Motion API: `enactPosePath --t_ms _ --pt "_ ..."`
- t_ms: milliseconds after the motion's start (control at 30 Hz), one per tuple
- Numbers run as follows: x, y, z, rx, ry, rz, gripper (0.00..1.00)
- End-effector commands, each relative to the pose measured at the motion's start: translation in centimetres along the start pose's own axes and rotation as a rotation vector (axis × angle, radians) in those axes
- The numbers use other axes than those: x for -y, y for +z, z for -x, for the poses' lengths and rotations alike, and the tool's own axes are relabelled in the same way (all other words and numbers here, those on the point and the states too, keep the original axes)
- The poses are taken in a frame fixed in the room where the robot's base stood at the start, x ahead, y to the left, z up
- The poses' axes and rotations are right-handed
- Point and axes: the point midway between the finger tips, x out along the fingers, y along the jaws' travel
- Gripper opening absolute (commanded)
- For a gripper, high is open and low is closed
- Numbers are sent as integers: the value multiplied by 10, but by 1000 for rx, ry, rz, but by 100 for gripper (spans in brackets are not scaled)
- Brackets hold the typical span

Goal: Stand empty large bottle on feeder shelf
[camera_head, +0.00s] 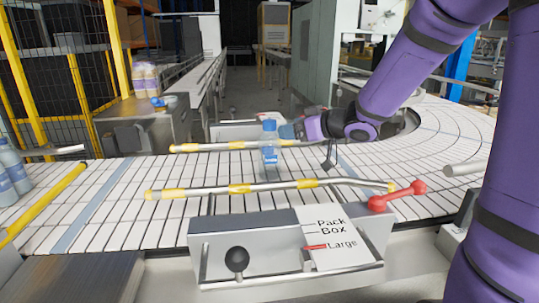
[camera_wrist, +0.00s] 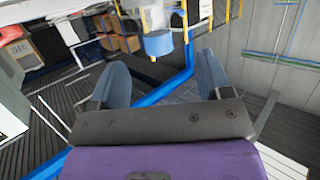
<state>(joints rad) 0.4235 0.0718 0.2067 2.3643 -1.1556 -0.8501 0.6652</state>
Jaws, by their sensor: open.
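I cannot tell which surface is the feeder shelf.
The white slatted conveyor (camera_head: 115,232) curves away right. A near rail with yellow clamps (camera_head: 240,188) and a red-knobbed handle (camera_head: 397,196) border it. A "Pack Box Large" sign (camera_head: 335,238) is on the front panel. Bottles (camera_head: 12,172) stand at far left.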

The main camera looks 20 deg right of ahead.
Motion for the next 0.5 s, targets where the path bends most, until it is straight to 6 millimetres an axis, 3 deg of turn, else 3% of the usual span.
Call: enactPosePath --t_ms 200,500 --pt "0 0 -29 1 0 1 72" --pt "-2 -3 -46 0 1 1 72"
